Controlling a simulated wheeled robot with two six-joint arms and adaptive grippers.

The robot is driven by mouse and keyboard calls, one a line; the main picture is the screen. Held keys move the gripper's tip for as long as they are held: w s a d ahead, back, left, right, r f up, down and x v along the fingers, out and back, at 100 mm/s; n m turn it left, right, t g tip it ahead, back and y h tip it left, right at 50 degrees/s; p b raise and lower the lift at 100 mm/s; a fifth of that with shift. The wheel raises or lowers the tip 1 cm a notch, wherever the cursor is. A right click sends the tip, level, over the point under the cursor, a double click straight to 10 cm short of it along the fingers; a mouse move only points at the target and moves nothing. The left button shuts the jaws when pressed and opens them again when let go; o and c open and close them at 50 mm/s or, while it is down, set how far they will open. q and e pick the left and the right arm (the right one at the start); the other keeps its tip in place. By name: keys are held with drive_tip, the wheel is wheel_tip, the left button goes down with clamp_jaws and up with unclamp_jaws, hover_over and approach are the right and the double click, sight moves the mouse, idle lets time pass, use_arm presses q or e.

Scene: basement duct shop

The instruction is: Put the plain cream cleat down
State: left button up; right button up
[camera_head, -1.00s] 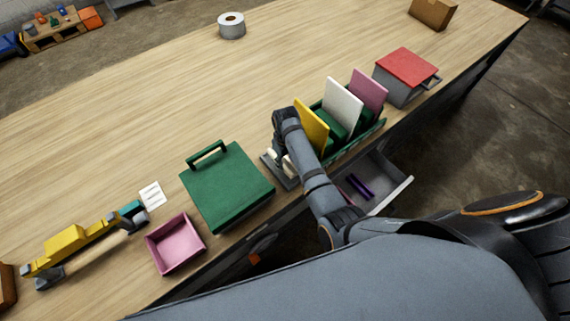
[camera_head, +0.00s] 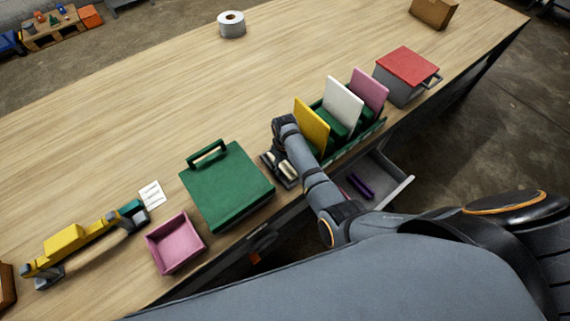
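My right gripper (camera_head: 282,153) is at the small dark grey tray (camera_head: 290,184) on the bench, between the green box and the coloured upright panels. My own wrist and arm cover much of it, and its fingers are too small and dark to tell open from shut. Small cream pieces (camera_head: 287,170) show at the tray, below my wrist. I cannot tell which is the plain cream cleat, or whether one is between the fingers. My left gripper is not in view.
A lidded green box (camera_head: 228,190) and a pink open bin (camera_head: 175,245) stand left of the tray. Yellow (camera_head: 311,125), white (camera_head: 343,101) and pink (camera_head: 369,90) panels stand in a green rack to the right. An open drawer (camera_head: 398,190) holds purple pieces. The bench's back is mostly clear.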

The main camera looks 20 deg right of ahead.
drive_tip(key=shift+r, duration=0.2)
wheel_tip(320, 180, up, 12)
drive_tip(key=p, duration=0.7)
